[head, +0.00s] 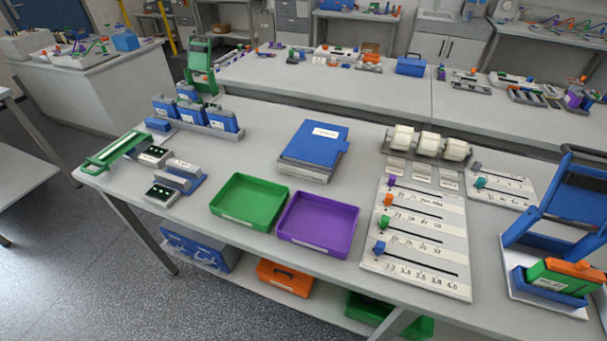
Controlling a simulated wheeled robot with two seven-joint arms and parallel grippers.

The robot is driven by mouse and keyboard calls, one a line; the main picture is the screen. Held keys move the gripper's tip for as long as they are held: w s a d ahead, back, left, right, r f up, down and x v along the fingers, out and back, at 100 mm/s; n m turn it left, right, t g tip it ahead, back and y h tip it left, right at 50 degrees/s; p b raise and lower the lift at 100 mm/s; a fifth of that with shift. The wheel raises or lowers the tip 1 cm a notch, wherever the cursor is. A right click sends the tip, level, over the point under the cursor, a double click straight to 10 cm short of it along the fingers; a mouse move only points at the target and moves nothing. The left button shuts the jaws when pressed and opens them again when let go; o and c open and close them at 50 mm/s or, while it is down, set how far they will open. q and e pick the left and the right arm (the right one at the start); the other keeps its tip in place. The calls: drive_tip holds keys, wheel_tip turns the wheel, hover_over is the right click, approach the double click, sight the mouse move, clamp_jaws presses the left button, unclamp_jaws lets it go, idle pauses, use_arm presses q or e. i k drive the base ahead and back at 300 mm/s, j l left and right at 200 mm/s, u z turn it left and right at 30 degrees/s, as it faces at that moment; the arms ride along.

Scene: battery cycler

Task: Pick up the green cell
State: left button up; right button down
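A green block with an orange top and a white label, which looks like the green cell (541,273), sits in a blue cradle (534,289) at the near right of the table. The cradle is on a white base under a blue lever frame (572,203). The block's lower part is hidden by the cradle. Neither of my grippers shows in the head view.
On the table (270,118) are a green tray (249,202), a purple tray (318,224), a blue-topped box (314,142), a slider board (418,238) and several blue cells in a rack (205,124). A green frame (113,149) is at the left edge.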

sight(539, 276)
drive_tip(key=z, duration=2)
drive_tip(key=u, duration=0.4)
drive_tip(key=l+u, duration=0.2)
drive_tip(key=u, duration=0.25)
drive_tip(key=i+l+u, duration=0.1)
drive_tip(key=l+u, duration=0.15)
drive_tip(key=u, duration=0.2)
drive_tip(key=l+u, duration=0.2)
drive_tip(key=u, duration=0.25)
drive_tip(key=l+u, duration=0.2)
drive_tip(key=u, duration=0.25)
drive_tip(key=k+l+u, duration=0.15)
drive_tip(key=u, duration=0.25)
drive_tip(key=k+l+u, duration=0.1)
drive_tip(key=u, duration=0.35)
drive_tip(key=l, duration=0.1)
